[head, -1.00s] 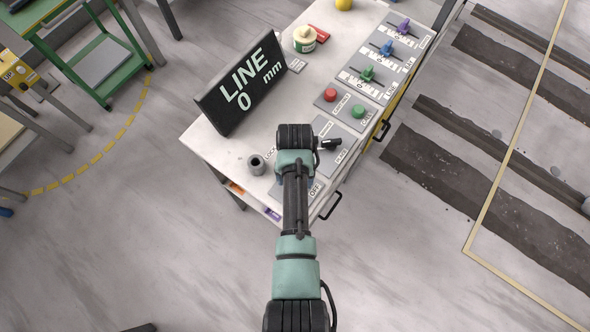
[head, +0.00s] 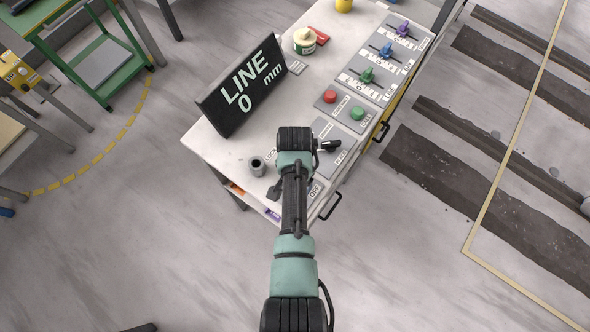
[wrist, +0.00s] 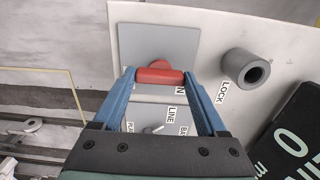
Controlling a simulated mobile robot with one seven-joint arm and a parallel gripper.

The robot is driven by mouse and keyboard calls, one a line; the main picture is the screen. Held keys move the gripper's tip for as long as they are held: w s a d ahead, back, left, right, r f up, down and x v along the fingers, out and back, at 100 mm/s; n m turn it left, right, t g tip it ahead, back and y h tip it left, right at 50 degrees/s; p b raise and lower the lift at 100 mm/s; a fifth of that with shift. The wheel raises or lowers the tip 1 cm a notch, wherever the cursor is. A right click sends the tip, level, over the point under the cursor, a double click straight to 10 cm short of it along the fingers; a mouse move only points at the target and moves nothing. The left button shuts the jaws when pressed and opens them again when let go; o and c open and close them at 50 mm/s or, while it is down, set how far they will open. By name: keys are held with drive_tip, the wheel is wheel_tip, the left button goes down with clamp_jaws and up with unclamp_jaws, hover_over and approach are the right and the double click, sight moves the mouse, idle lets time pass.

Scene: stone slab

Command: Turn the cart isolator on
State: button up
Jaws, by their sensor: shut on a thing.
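The cart isolator's red handle (wrist: 160,76) shows in the wrist view on a grey plate (wrist: 150,42). My gripper (wrist: 160,78) has its two blue fingers on either side of the handle, shut on its ends. The handle lies crosswise in that view. A label ending in "N" is partly hidden beside the right finger. In the head view my arm hides the handle and most of the plate; the OFF label (head: 315,190) shows just right of the arm.
A hollow grey post (head: 256,166) marked LOCK stands close left of my arm. A black LINE 0 mm display (head: 242,86), a black selector (head: 330,145), red (head: 330,96) and green (head: 357,112) buttons and several sliders share the cart top (head: 205,135).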

idle(0.3)
drive_tip(key=o, duration=1.3)
wheel_tip(320, 180, up, 13)
drive_tip(key=b, duration=0.1)
